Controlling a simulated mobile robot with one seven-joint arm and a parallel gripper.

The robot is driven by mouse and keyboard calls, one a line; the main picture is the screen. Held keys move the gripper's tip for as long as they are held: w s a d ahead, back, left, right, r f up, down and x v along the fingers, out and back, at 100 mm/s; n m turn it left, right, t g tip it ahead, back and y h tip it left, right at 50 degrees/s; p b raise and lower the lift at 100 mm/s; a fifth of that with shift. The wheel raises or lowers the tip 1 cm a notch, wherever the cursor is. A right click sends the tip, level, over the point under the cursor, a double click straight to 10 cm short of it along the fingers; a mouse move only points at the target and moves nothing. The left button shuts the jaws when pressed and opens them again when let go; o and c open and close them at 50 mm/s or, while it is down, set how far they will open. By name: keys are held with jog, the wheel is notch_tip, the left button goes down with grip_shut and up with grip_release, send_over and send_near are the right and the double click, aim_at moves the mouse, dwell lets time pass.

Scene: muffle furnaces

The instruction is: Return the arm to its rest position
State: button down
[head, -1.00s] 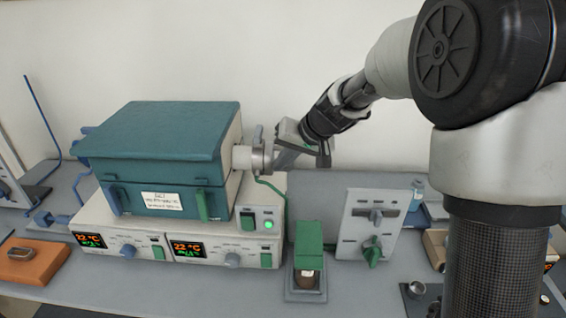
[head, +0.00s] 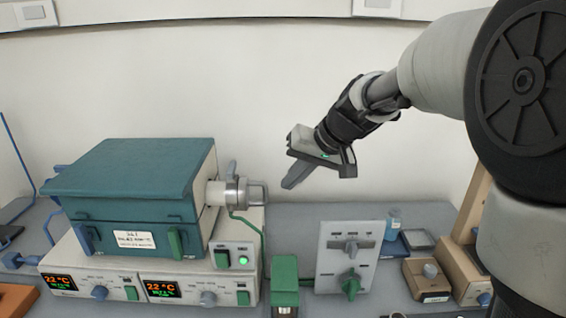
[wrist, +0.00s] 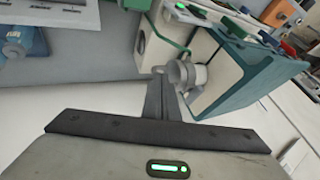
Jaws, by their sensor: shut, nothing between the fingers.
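My gripper (head: 291,184) is in the air in front of the pale wall, up and to the right of the teal furnace (head: 125,183). Its fingers are together with nothing between them. In the wrist view my gripper (wrist: 160,76) points toward the furnace's round metal side fitting (wrist: 188,75), apart from it as far as I can tell. The fitting (head: 238,192) also shows on the furnace's right side in the head view. My arm reaches in from the right.
The furnace stands on a white control unit (head: 110,274) with lit displays. To its right are a green-topped device (head: 285,285), an upright grey panel with knobs (head: 349,245) and a blue-capped bottle (head: 393,225). The space around my gripper is clear.

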jog(key=s+d+m+t+h, duration=0.1)
jog(key=s+d+h, duration=0.35)
jog(key=s, duration=0.85)
jog(key=s+d+h, duration=0.1)
jog(key=s+d, duration=0.7)
jog(key=s, duration=0.5)
notch_tip(320, 180, up, 13)
jog(key=p, duration=1.3)
jog(key=shift+s, duration=0.3)
jog(key=shift+f, duration=0.1)
jog(key=c, duration=2.5)
grip_release()
